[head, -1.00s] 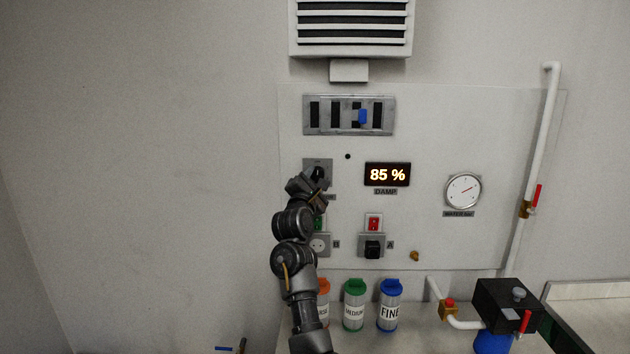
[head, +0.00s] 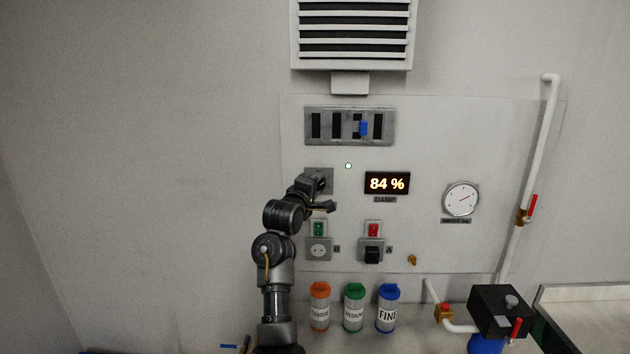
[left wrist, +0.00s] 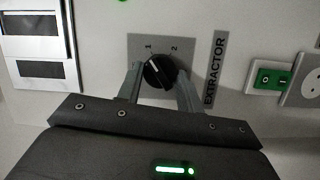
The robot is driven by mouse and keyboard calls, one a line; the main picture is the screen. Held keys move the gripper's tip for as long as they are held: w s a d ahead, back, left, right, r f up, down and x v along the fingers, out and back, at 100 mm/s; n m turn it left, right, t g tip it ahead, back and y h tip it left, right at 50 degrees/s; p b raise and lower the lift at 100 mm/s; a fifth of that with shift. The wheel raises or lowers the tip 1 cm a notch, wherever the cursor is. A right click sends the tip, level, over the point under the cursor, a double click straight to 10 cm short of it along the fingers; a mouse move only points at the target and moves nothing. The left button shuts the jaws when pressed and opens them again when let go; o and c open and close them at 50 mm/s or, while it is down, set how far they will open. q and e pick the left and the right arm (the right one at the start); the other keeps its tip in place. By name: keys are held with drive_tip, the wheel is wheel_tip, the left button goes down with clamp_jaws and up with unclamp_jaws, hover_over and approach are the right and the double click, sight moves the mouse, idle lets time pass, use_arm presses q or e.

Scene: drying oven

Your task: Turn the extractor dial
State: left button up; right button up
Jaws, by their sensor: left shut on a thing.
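The extractor dial (left wrist: 160,72) is a round black knob on a square grey plate, with marks 1 and 2 on it and the label EXTRACTOR (left wrist: 214,70) beside it. My left gripper (left wrist: 160,84) has its two fingers on either side of the dial and is shut on it. In the head view my left gripper (head: 322,190) is at the dial's plate (head: 315,174) and hides most of the knob. The damp display (head: 387,184) reads 84 %. My right gripper is not in view.
A slotted panel with a blue slider (head: 364,129) is above the dial. Orange (head: 320,307), green (head: 354,307) and blue (head: 388,307) capped jars stand underneath. The wall at left is bare.

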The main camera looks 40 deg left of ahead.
use_arm(q)
drive_tip(key=shift+r+m+p, duration=0.1)
drive_tip(key=shift+m+p, duration=0.4)
drive_tip(key=shift+m, duration=0.1)
drive_tip(key=shift+g, duration=0.3)
drive_tip(key=o, duration=1)
drive_tip(key=v, duration=1.1)
